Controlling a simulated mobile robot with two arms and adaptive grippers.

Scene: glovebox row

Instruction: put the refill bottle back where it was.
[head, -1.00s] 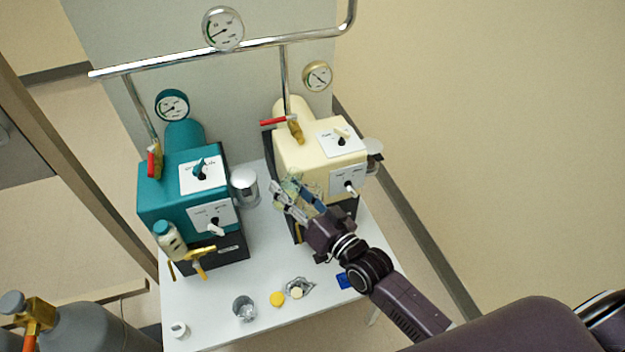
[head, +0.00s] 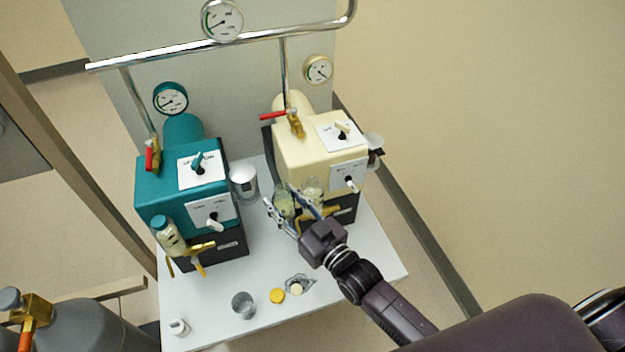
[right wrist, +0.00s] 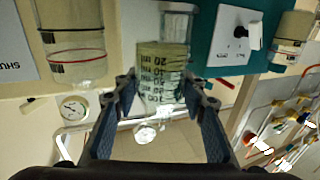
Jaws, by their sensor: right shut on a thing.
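My right gripper (head: 283,206) is shut on a clear bottle of yellow-green liquid (head: 285,203), in front of the cream box's left edge. In the right wrist view the bottle, with dark graduation marks (right wrist: 160,75), stands between the two fingers. I take it for the refill bottle. A second clear bottle (head: 312,189) is just right of it at the front of the cream box (head: 310,150), above a brass fitting (head: 326,212). In the right wrist view a bottle with a red line (right wrist: 75,55) is at the left. My left gripper is out of view.
The teal box (head: 183,183) stands left, with its own bottle (head: 167,236) and brass tap. A metal canister (head: 243,182) stands between the boxes. A glass (head: 243,305), yellow disc (head: 277,296) and white cup (head: 179,327) are near the front of the white table (head: 215,285).

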